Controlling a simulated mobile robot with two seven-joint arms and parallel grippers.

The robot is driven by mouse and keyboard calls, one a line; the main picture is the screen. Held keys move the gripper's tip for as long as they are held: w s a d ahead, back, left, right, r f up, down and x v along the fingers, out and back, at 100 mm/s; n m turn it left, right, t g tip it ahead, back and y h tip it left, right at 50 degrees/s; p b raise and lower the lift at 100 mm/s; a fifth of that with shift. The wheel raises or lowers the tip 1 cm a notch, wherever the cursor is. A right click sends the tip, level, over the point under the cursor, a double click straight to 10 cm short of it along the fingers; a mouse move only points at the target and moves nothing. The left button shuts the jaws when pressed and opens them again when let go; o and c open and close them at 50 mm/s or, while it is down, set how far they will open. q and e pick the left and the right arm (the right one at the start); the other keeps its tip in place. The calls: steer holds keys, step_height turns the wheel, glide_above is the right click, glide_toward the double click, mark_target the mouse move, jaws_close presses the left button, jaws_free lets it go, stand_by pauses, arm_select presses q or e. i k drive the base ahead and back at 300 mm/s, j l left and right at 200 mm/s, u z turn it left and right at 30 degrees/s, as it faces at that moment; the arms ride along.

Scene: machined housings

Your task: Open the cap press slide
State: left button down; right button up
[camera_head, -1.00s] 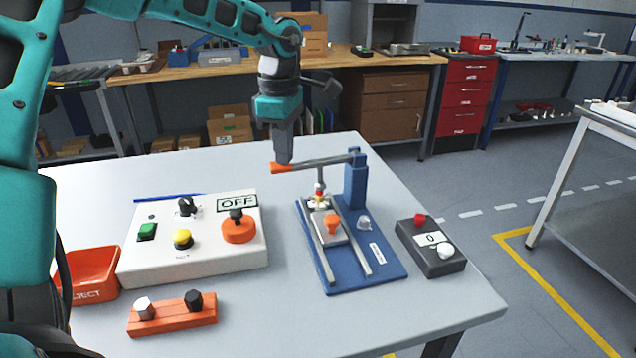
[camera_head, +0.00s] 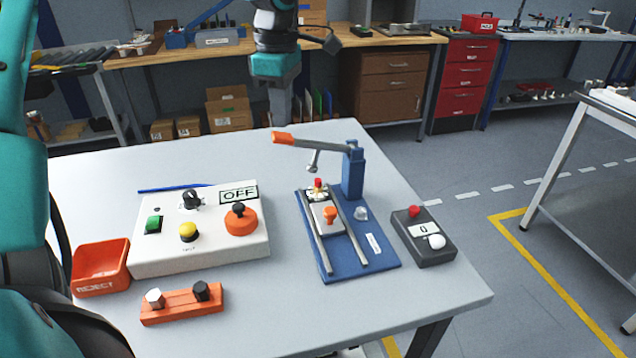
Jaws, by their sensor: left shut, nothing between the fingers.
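The blue cap press (camera_head: 384,262) stands on the white table. Its grey lever with an orange grip (camera_head: 283,138) points left and slopes slightly up, its plunger hanging clear above the slide. The slide (camera_head: 328,217), a pale plate with an orange knob, sits between two rails. A small part with a red top (camera_head: 318,184) is at the slide's far end, below the plunger. My left gripper (camera_head: 281,122) is shut and empty, pointing down above and behind the lever grip, apart from it as far as I can see. My right gripper is not in view.
A white control box (camera_head: 200,262) with an OFF label stands left of the press. A red REJECT bin (camera_head: 100,285), an orange block with two knobs (camera_head: 182,305) and a dark counter box (camera_head: 424,240) showing 0 are also on the table. The front middle is clear.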

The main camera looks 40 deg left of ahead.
mark_target(329, 223)
steer(key=k+l, duration=0.55)
steer(key=l, duration=0.15)
steer(key=k+l, duration=0.6)
steer(key=l, duration=0.15)
